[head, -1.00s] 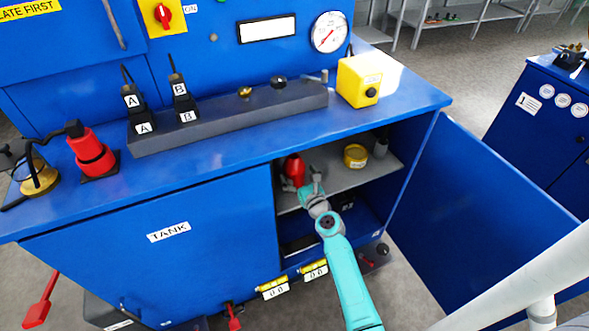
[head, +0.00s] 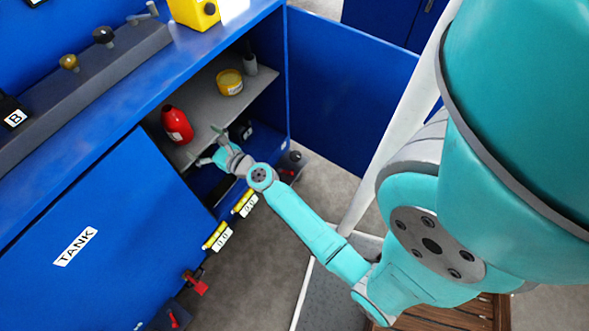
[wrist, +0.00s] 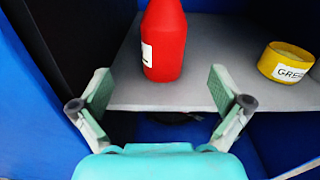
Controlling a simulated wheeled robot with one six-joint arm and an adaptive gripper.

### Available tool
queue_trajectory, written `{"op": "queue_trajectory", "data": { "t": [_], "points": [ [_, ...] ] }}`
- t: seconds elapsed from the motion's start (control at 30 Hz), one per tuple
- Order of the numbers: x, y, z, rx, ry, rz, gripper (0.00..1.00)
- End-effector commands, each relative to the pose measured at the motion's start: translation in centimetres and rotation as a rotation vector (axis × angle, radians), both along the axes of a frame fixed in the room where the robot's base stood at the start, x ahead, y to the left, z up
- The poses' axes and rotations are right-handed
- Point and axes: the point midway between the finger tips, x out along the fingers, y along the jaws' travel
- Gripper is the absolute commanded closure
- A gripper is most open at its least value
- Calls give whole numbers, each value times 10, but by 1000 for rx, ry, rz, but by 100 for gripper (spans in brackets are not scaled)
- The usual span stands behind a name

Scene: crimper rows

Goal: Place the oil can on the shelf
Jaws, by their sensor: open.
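The red oil can (head: 177,125) stands upright on the grey shelf (head: 203,108) inside the open blue cabinet. The can also shows in the wrist view (wrist: 164,45), with a white label on its left side and its top cut off. My gripper (head: 211,146) is open and empty at the front edge of the shelf. In the wrist view its two fingers (wrist: 160,92) are spread wide, with the can beyond them and between their lines. The fingers are apart from the can.
A yellow grease tin (head: 229,82) and a grey bottle (head: 250,64) stand farther right on the shelf. The open blue door (head: 345,85) bounds the right side. Dark items lie in the compartment below. The shelf between can and tin is clear.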

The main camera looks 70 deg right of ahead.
Motion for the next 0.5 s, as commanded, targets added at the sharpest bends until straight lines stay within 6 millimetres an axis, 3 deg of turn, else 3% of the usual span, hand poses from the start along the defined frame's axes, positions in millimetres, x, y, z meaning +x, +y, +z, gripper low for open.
{"op": "queue_trajectory", "data": {
  "t": [0.17, 0.3, 0.5],
  "points": [
    [-46, 47, -26, -284, 154, 26, 0],
    [-96, 87, -40, -612, 300, 71, 0],
    [-169, 133, -40, -1101, 466, 160, 0]
  ]
}}
